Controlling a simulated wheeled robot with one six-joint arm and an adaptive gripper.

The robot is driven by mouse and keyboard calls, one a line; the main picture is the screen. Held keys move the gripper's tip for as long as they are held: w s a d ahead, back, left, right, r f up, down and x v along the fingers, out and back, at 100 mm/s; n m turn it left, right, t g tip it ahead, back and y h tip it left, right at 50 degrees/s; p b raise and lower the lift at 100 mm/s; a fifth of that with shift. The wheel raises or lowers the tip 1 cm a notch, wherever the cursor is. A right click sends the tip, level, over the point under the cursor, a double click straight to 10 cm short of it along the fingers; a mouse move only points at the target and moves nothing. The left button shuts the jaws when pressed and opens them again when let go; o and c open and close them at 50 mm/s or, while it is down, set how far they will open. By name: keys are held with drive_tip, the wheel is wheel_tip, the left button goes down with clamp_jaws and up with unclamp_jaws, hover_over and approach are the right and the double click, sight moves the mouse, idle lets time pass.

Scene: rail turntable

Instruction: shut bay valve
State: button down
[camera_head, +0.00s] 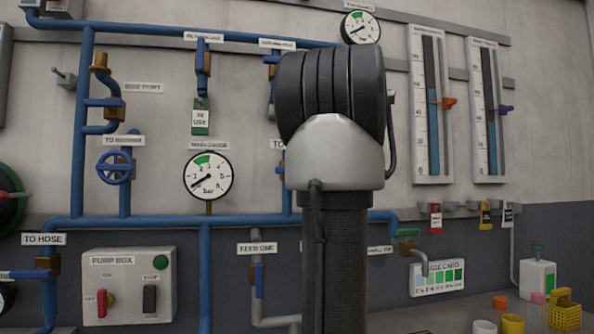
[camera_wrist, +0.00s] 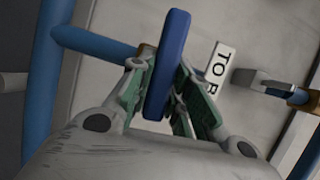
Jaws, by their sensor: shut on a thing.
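In the wrist view my gripper (camera_wrist: 160,97) has its green-padded fingers on both sides of a blue valve handle (camera_wrist: 171,45). The handle is long with rounded ends and stands slightly tilted; whether it is a lever or a wheel seen edge-on, I cannot tell. A brass fitting shows behind it, joined to a blue pipe (camera_wrist: 92,42). In the head view my arm hides the gripper and the held handle. A partly covered "TO" label (camera_head: 277,144) shows there at the arm's left edge.
A main gauge (camera_head: 208,176) and pump box (camera_head: 129,286) are left of my arm. Two level tubes (camera_head: 432,105) are right.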

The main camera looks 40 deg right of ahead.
drive_tip(key=shift+f+m, duration=0.1)
drive_tip(key=shift+m, duration=0.3)
drive_tip(key=c, duration=1.3)
unclamp_jaws()
drive_tip(key=s, duration=0.4)
drive_tip(key=s+a, duration=0.1)
drive_tip(key=s, duration=0.3)
drive_tip(key=s+a, duration=0.1)
drive_tip(key=s, duration=0.3)
